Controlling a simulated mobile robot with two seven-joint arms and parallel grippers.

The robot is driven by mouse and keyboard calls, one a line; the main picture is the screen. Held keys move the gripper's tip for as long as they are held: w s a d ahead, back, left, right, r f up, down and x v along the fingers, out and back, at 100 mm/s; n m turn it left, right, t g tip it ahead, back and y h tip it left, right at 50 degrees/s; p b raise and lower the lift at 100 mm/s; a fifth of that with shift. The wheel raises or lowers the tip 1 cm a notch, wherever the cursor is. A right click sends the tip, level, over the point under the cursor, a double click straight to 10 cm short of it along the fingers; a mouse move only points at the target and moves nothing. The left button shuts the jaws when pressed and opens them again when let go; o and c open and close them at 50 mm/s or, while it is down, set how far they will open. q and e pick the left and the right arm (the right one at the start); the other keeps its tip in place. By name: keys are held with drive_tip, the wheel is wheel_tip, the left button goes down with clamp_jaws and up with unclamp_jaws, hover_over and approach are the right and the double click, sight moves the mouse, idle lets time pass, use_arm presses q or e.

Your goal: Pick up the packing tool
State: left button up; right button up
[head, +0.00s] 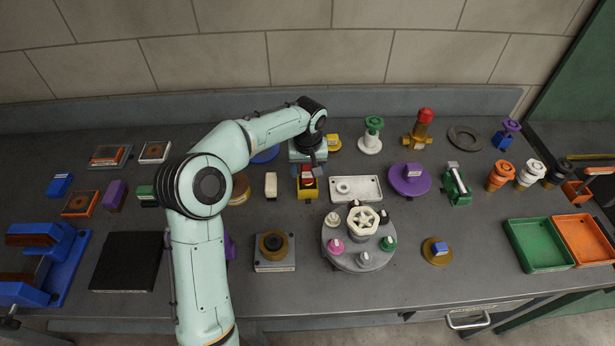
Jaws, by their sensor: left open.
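My left gripper (308,166) points down over the back middle of the grey bench, its arm coming in from the lower left. It is open. Just below and in front of it is a yellow block with a red top (307,188). The gripper partly hides this block's far side, and I cannot tell whether they touch. I cannot tell for sure which piece on the bench is the packing tool. My right gripper is out of view.
A white plate (356,189) and a white upright block (270,185) stand close on either side. A round grey stand with coloured knobs (348,260) is in front. Green (541,267) and orange (583,261) trays lie at right. The front middle-right bench is fairly clear.

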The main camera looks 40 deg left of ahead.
use_arm(q)
drive_tip(key=c, duration=1.1)
drive_tip(key=shift+o, duration=0.2)
